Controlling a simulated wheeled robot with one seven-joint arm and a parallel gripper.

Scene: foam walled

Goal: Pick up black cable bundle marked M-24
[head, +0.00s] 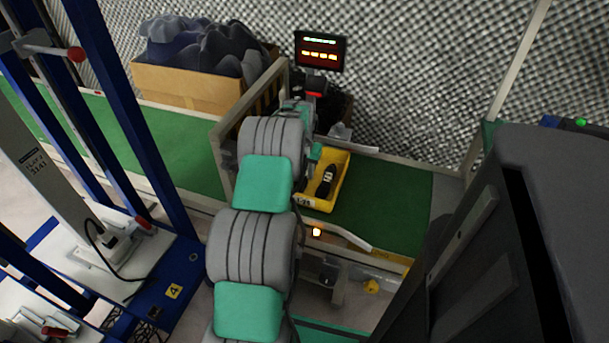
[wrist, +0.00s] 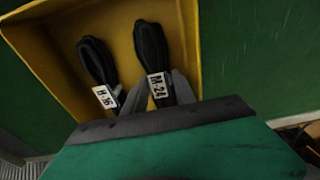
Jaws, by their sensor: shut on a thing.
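The black cable bundle marked M-24 (wrist: 151,48) is in the yellow bin (wrist: 188,25) in the wrist view, with its white label facing me. My gripper (wrist: 168,92) is shut on this bundle near its label, with a grey finger on either side. A second black bundle, marked H-36 (wrist: 95,60), lies to its left in the same bin. In the head view the yellow bin (head: 343,169) sits on the green surface with a black bundle (head: 326,182) showing in it. My arm hides part of the bin there. I cannot tell whether M-24 touches the bin floor.
The bin walls stand close around both bundles. The green bench top (head: 395,205) is clear right of the bin. A cardboard box of dark cloth (head: 190,85) and a lit display (head: 320,51) stand behind. A blue-framed rack (head: 150,130) is at left.

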